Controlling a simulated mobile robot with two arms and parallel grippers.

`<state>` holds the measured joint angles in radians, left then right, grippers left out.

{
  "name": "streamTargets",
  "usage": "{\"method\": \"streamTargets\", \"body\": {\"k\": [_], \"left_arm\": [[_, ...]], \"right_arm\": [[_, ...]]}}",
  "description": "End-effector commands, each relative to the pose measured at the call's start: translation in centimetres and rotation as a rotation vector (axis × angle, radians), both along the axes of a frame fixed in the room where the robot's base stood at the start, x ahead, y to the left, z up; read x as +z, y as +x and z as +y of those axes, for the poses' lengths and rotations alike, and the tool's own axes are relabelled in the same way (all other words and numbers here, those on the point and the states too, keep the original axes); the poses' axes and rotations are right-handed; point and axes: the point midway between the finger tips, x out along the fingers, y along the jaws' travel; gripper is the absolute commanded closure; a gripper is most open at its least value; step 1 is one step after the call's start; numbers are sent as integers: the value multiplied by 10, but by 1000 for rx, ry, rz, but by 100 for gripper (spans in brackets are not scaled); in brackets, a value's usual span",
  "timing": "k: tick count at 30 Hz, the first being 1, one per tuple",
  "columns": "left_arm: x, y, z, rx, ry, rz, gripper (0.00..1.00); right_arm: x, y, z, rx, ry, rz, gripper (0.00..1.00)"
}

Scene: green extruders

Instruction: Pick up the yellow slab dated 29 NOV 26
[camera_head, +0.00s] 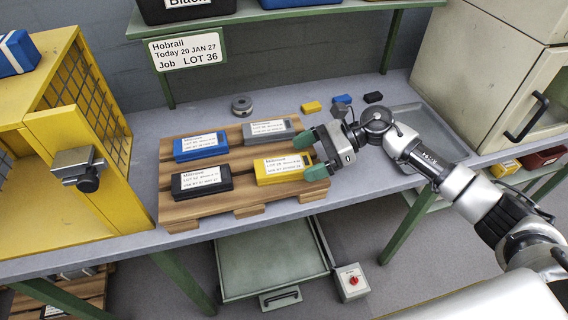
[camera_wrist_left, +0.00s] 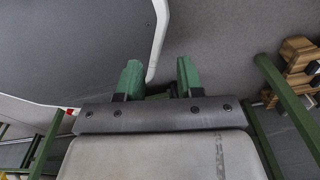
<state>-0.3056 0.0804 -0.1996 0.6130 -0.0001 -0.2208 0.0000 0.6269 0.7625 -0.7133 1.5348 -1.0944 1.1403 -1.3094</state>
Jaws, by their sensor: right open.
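The yellow slab (camera_head: 280,170) lies flat on a wooden pallet (camera_head: 243,199) on the bench, at the pallet's front right. Its white label carries small print; I cannot read the date surely. My right gripper (camera_head: 311,157) is open at the slab's right end, one green fingertip near its far corner and one overlapping its near corner in the picture. I cannot tell whether they touch it. My left gripper (camera_wrist_left: 159,75) shows only in the left wrist view, open with nothing between its fingers.
A blue slab (camera_head: 200,153), a black slab (camera_head: 201,190) and a grey slab (camera_head: 268,136) share the pallet. Small yellow, blue and black blocks (camera_head: 373,97) lie behind. A metal tray (camera_head: 412,113) is right, a yellow cage (camera_head: 85,110) left. A sign (camera_head: 187,50) reads LOT 36.

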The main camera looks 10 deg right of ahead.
Motion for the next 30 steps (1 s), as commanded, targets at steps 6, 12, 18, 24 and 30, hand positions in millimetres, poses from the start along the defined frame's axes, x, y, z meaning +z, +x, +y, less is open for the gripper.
{"method": "streamTargets", "body": {"k": [6, 12, 18, 24, 30], "left_arm": [[12, 14, -2, -1, -3, -24, 63], [11, 14, -2, -1, -3, -23, 63], [11, 10, -1, -1, -3, -17, 63], [10, 7, -1, -1, -2, -13, 63], [10, 7, -1, -1, -2, -12, 63]], "right_arm": [[-9, 3, 25, 1, 1, 0, 8], [-11, 3, 27, -1, 0, -1, 8], [-11, 3, 27, -1, 0, -1, 30], [-11, 3, 26, -1, 0, -1, 61], [-10, 3, 26, 0, 2, -2, 70]]}}
